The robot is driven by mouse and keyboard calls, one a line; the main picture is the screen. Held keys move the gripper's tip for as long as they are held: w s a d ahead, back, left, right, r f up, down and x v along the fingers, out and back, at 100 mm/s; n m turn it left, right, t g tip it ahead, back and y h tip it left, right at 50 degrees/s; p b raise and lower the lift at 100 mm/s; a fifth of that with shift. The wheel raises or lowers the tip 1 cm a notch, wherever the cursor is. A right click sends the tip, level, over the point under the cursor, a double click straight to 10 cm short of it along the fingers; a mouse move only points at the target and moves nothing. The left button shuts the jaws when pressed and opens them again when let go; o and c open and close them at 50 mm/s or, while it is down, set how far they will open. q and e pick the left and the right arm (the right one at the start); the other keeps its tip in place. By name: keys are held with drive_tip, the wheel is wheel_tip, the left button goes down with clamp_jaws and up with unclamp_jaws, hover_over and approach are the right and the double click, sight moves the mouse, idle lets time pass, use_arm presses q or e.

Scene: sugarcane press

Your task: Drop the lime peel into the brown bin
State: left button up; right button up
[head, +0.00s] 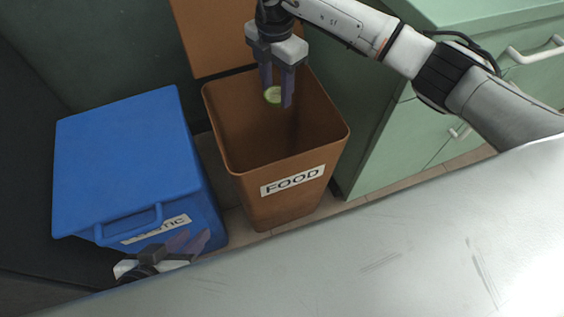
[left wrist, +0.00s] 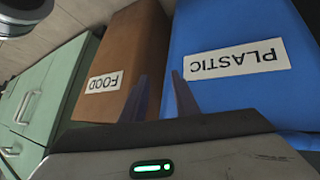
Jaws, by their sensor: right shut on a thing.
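The lime peel (head: 272,95), a small pale green piece with a darker rim, is between the fingers of my right gripper (head: 279,98). That gripper is shut on it and points down over the opening of the brown bin (head: 280,210). The brown bin carries a FOOD label and its lid (head: 212,38) stands open at the back. The bin's front also shows in the left wrist view (left wrist: 122,60). My left gripper (head: 192,240) is low in front of the blue bin, with its fingers apart and empty; the fingers also show in the left wrist view (left wrist: 160,78).
A closed blue bin (head: 125,160) with a PLASTIC label (left wrist: 237,59) stands left of the brown bin. Green cabinets (head: 400,150) with white handles stand to the right. A pale grey surface (head: 380,250) fills the foreground.

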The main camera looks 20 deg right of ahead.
use_arm(q)
drive_tip(key=shift+w+d+b, duration=0.1)
drive_tip(key=shift+d+b, duration=0.2)
use_arm(e)
drive_tip(key=shift+f, duration=0.6)
drive_tip(key=o, duration=1.1)
drive_tip(key=shift+c, duration=0.2)
use_arm(q)
drive_tip(key=a+p, duration=0.1)
drive_tip(key=p, duration=0.2)
drive_tip(key=shift+s+a+r+n+t, duration=0.2)
drive_tip(key=shift+a+r+n+t, duration=0.1)
drive_tip(key=shift+a+r, duration=0.1)
use_arm(e)
wheel_tip(320, 180, up, 10)
drive_tip(key=shift+r, duration=0.2)
